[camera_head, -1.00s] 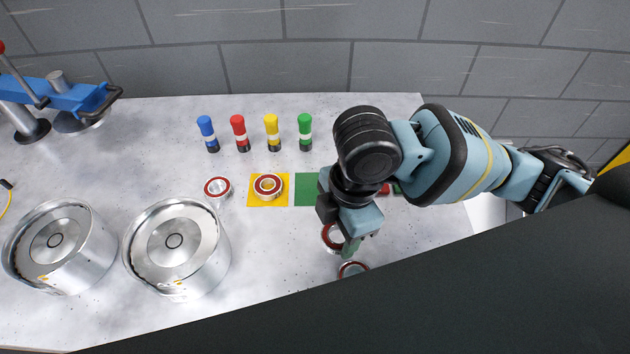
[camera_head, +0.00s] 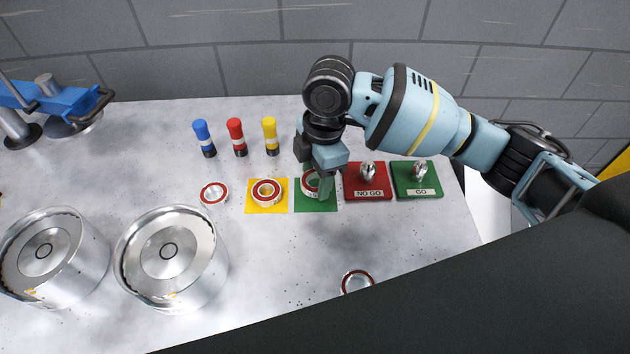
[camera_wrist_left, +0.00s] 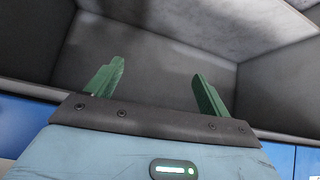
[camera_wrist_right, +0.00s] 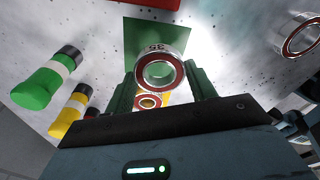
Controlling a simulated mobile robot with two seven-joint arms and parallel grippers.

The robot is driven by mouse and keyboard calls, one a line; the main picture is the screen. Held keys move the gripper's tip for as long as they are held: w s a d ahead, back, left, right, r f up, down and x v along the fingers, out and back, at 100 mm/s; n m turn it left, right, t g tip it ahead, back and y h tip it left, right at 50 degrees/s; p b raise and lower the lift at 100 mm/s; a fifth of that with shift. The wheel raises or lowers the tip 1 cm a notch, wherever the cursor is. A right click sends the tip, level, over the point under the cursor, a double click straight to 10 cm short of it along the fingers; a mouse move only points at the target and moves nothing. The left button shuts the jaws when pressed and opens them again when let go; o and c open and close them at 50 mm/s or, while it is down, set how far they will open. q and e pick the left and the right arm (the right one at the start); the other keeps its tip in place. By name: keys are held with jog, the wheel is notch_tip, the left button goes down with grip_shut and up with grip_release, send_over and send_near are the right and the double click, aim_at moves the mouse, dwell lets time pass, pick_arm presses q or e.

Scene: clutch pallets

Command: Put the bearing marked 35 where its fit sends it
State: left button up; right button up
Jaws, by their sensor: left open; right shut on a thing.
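The bearing marked 35 (camera_wrist_right: 180,62) is a silver ring with a red seal, its number readable in the right wrist view. My right gripper (camera_head: 324,186) is shut on it. In the head view the bearing (camera_head: 307,184) is at the green square (camera_head: 325,206); I cannot tell whether it touches it. Another red-sealed bearing (camera_head: 266,192) sits on the yellow square (camera_head: 283,208). A red NO GO plate (camera_head: 379,194) and a green GO plate (camera_head: 428,193) stand to the right, each with a metal gauge piece. My left gripper (camera_wrist_left: 158,88) is open and empty, away from the table.
One loose bearing (camera_head: 214,193) lies left of the yellow square, another (camera_head: 357,281) near the front. Blue (camera_head: 204,138), red (camera_head: 236,138) and yellow (camera_head: 270,136) markers stand behind. Two metal drums (camera_head: 172,258) fill the front left. A blue press (camera_head: 50,98) stands back left.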

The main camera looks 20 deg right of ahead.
jog(key=shift+w, duration=0.4)
jog(key=shift+f, duration=1.7)
jog(key=shift+f, duration=0.1)
jog(key=o, duration=1.2)
jog(key=shift+f, duration=0.1)
jog(key=r, duration=0.4)
jog(key=d+r, duration=0.1)
jog(key=r, duration=0.7)
jog(key=shift+d+r+p, duration=0.1)
jog(key=shift+d+p, duration=0.05)
jog(key=shift+p, duration=0.2)
